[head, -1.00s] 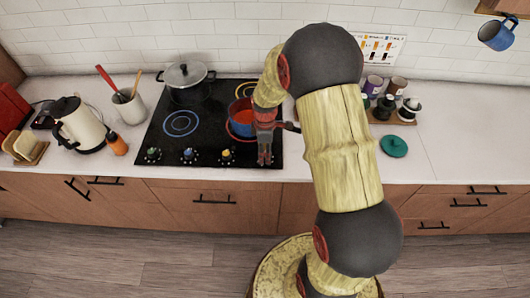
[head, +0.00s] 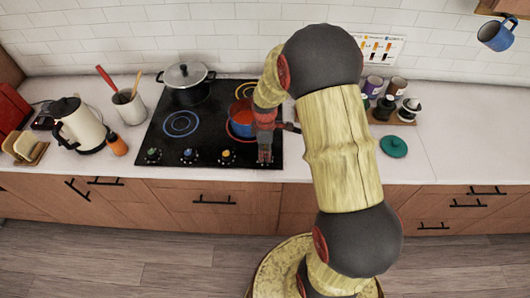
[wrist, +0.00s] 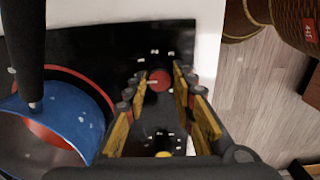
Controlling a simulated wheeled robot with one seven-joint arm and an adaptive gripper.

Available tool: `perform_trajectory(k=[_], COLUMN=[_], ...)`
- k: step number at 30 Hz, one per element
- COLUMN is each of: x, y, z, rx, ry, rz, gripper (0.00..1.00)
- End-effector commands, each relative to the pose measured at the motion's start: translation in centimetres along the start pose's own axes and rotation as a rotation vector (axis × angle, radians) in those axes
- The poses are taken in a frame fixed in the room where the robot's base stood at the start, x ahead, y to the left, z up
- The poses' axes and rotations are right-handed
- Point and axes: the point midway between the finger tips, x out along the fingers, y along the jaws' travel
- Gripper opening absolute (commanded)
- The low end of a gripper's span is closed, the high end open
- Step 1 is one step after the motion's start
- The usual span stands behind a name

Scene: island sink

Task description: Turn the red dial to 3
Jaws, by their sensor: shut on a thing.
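The red dial (wrist: 159,81) is on the front right part of the black cooktop (head: 160,152). In the wrist view it sits between my fingertips, with a pale pointer line on it aimed left. White marks ring it, too small and blurred to read. My gripper (wrist: 160,78) is shut on the red dial, one finger on each side.
A lidded pot (head: 187,86) stands at the back left burner. The counter (head: 330,165) right of the cooktop is mostly clear.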

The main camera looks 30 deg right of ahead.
Motion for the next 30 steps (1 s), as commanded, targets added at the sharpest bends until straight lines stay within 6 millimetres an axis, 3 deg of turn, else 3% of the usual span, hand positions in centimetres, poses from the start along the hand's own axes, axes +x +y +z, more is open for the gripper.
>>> perform_trajectory(k=[14,30], x=[-0.06,-0.06], y=[0.03,0.0], z=[-0.01,0.0], rx=[0.118,0.603], ry=[0.0,0.0], rz=[0.001,0.0], gripper=[0.0,0.0])
